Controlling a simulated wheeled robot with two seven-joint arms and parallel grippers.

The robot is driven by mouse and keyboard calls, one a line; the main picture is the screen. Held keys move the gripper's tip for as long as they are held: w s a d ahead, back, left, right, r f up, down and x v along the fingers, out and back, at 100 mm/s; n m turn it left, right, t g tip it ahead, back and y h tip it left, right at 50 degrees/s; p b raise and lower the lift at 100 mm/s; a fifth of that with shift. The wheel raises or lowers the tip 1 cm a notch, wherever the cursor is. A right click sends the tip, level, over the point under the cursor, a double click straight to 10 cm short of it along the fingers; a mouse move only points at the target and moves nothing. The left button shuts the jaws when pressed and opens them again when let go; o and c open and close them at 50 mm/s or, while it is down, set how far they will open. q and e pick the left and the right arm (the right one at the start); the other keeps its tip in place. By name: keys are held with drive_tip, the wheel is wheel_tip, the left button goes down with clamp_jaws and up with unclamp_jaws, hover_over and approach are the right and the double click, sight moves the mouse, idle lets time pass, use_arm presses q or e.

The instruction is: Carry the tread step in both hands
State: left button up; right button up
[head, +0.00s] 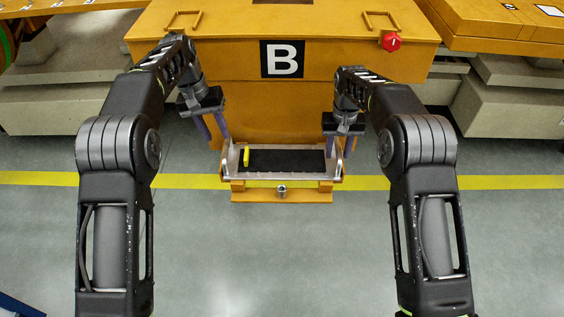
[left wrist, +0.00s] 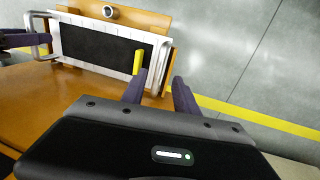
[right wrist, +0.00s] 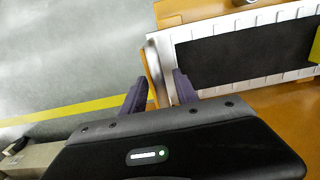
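The tread step (head: 290,177) is a silver frame with a black tread and an upright handle at each end. It rests level on an orange ledge at the foot of the orange carrier marked B. A yellow piece (head: 246,157) lies near the left end of the tread. My left gripper (head: 218,143) is open at the left handle; it also shows in the left wrist view (left wrist: 158,92). My right gripper (head: 339,146) is open, its fingers either side of the right handle (right wrist: 158,72). I cannot tell whether either touches its handle.
The orange carrier (head: 230,65) stands behind the step, with a red knob (head: 391,41) on its top. A small metal cylinder (head: 281,190) sits at the front of the ledge. Other carriers stand at both sides. The grey floor in front, crossed by a yellow line (head: 40,178), is clear.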

use_arm(q)
drive_tip(key=shift+a+r, duration=0.15)
drive_tip(key=shift+r, duration=0.7)
drive_tip(key=shift+a+r, duration=0.15)
drive_tip(key=shift+r, duration=0.65)
use_arm(e)
wheel_tip(320, 180, up, 12)
